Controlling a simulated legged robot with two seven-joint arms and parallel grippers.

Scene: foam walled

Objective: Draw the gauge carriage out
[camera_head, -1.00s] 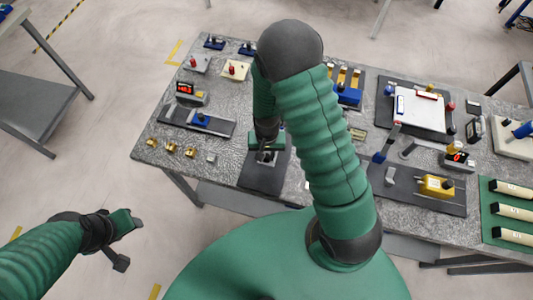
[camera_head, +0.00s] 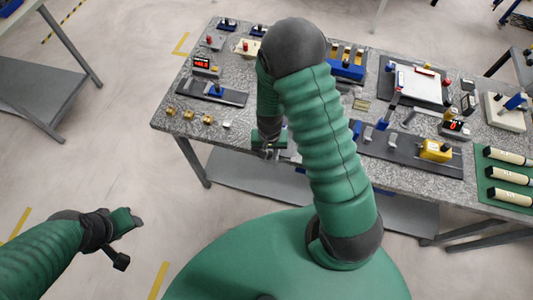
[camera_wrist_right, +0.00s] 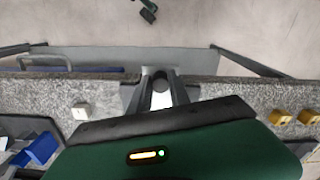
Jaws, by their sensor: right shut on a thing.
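My right gripper (camera_head: 268,150) is at the table's front edge, largely hidden by its own arm in the head view. In the right wrist view its two dark fingers (camera_wrist_right: 161,92) are shut on a small pale, rounded piece (camera_wrist_right: 160,97), which I take to be the gauge carriage. A dark base (camera_wrist_right: 130,97) shows beside the fingers at the table edge. How the carriage sits on this base is hidden. My left gripper (camera_head: 136,221) hangs over the floor at the left, away from the table; its fingers are too small to judge.
The granite-topped table (camera_head: 160,123) holds several brass pieces (camera_head: 188,116), a small pale block (camera_wrist_right: 81,111), a dark plate with a blue block (camera_head: 216,90), and a yellow block (camera_head: 436,150) at right. A lower shelf (camera_head: 240,177) lies beneath.

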